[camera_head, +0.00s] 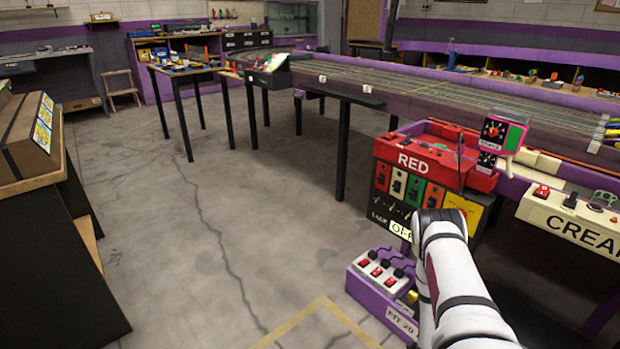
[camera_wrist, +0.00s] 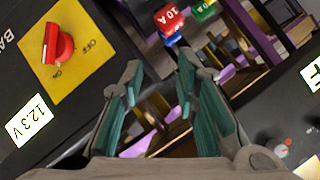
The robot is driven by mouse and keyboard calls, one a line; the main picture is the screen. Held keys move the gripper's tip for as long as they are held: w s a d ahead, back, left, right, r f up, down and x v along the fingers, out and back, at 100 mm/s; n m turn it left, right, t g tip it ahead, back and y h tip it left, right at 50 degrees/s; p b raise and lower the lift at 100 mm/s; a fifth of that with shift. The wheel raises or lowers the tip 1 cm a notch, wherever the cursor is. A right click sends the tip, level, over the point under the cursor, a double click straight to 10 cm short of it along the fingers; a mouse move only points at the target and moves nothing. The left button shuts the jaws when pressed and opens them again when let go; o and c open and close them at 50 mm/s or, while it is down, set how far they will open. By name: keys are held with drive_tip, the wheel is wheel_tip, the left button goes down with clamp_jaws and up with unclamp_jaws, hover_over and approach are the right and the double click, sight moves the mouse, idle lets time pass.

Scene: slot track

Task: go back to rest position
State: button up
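My gripper (camera_wrist: 158,85) shows in the wrist view with its two teal-padded fingers apart and nothing between them. A red rotary knob (camera_wrist: 58,45) on a yellow plate marked OFF and ON lies to the left of the fingers, apart from them. A red block marked 10 A (camera_wrist: 170,18) is beyond the fingertips. In the head view my white arm reaches up from the bottom right to the red control station (camera_head: 420,158). The arm hides the gripper there.
A purple box with red buttons (camera_head: 382,271) is close to the left of my arm. The cream station (camera_head: 570,218) is to the right, beside the long slot track (camera_head: 420,85). A dark bench (camera_head: 45,260) stands at left. The grey floor (camera_head: 220,230) between is clear.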

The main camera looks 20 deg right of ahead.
drive_tip(key=w+a+r+n+g+y, duration=0.1)
drive_tip(key=w+a+r+n+y, duration=0.15)
drive_tip(key=w+r, duration=0.5)
drive_tip(key=w+a+r+n+y, duration=0.1)
drive_tip(key=w+a+r, duration=0.35)
drive_tip(key=r, duration=0.55)
drive_tip(key=a+r+n+g+y, duration=0.1)
drive_tip(key=a+r+n+y, duration=0.1)
drive_tip(key=a+r, duration=0.55)
drive_tip(key=a+r+n+y, duration=0.2)
drive_tip(key=a+r, duration=0.3)
drive_tip(key=r, duration=0.5)
drive_tip(key=s+a+r+n+g+y, duration=0.25)
drive_tip(key=s+a+r+n, duration=0.25)
drive_tip(key=s+a+r, duration=0.9)
drive_tip(key=s+a+r+n+g, duration=0.2)
drive_tip(key=s+n, duration=0.1)
drive_tip(key=s, duration=1)
drive_tip(key=s+a+r+n+g, duration=0.1)
drive_tip(key=s+a+r+n, duration=0.15)
drive_tip(key=s, duration=1.05)
wheel_tip(320, 180, up, 35)
drive_tip(key=t+p, duration=0.3)
drive_tip(key=p, duration=3)
drive_tip(key=shift+w+d+f+n+t, duration=0.15)
drive_tip(key=shift+w+d+n+t, duration=0.2)
drive_tip(key=shift+d+n, duration=0.05)
